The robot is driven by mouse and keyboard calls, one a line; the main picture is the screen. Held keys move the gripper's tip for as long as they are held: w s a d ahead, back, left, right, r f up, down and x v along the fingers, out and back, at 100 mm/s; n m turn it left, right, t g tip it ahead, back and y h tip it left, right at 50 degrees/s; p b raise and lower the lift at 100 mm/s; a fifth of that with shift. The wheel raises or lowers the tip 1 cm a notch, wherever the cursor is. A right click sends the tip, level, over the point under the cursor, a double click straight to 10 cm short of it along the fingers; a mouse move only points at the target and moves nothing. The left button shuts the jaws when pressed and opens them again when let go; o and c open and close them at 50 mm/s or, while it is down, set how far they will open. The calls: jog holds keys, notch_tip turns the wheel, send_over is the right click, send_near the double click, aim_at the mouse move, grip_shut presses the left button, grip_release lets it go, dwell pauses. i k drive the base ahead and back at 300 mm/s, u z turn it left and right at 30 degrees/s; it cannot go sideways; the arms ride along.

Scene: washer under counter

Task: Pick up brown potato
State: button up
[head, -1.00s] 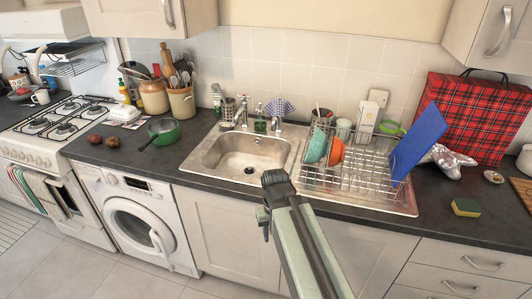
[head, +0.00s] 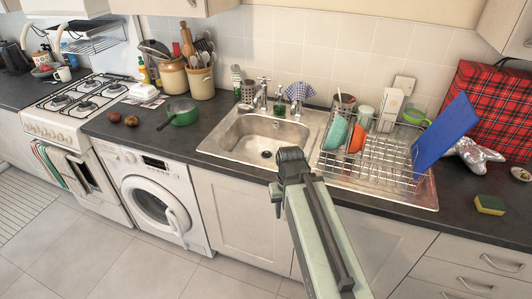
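Two small round items lie side by side on the dark worktop above the washing machine, near its front edge. The left one (head: 113,118) looks dark reddish. The right one, browner, looks like the brown potato (head: 131,120). My arm reaches up from the bottom of the head view, in front of the cupboards below the sink. My gripper (head: 277,200) is mostly hidden by the arm, so its fingers and opening cannot be made out. It is well to the right of the potato and apart from it.
A green pan (head: 181,112) stands right of the potato, its dark handle pointing toward it. The gas hob (head: 78,102) is to the left. The washing machine (head: 153,200) is below. The sink (head: 262,135) and dish rack (head: 385,165) are to the right. Floor in front is clear.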

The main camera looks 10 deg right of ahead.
aim_at(132, 121)
jog(key=u, duration=1.2)
jog(key=i, duration=1.6)
jog(key=u, duration=1.9)
